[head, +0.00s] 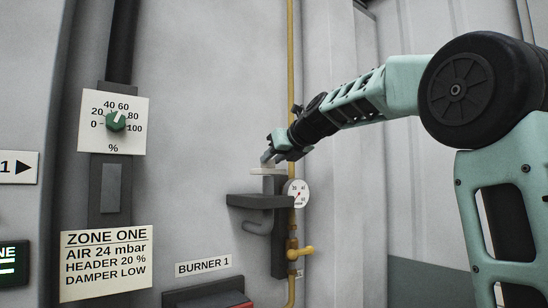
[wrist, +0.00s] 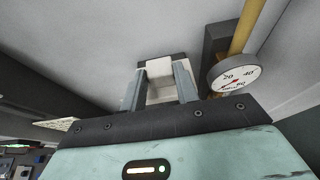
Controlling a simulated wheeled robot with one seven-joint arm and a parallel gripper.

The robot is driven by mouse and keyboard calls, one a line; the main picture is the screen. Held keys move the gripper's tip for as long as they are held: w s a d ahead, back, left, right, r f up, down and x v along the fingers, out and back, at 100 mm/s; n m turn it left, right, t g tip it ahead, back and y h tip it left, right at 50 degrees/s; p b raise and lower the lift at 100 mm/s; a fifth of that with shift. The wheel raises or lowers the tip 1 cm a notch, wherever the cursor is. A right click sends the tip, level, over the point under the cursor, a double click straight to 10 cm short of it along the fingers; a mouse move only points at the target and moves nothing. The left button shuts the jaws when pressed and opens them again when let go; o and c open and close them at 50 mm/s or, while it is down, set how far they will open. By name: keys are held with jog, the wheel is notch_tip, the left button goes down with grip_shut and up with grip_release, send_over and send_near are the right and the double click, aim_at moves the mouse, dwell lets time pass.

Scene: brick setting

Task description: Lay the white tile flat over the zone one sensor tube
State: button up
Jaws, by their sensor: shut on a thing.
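My gripper (head: 271,158) is shut on the white tile (head: 267,171), seen nearly edge-on and about level in the head view. The tile is above a dark grey wall bracket (head: 245,201). A short grey upright piece (head: 268,185) shows between tile and bracket, and a bent grey tube (head: 257,228) hangs below; they look like parts of the sensor tube. I cannot tell whether the tile touches the tube's top. In the wrist view the tile (wrist: 160,67) shows between the two grey fingers, and the tube's opening is hidden.
A dial panel (head: 100,135) and a ZONE ONE sign (head: 106,262) are on the left.

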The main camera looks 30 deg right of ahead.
jog(key=shift+f, duration=0.2)
jog(key=o, duration=1)
jog(key=shift+r, duration=0.1)
jog(key=shift+r, duration=0.3)
jog(key=b+v, duration=0.2)
jog(key=v, duration=1)
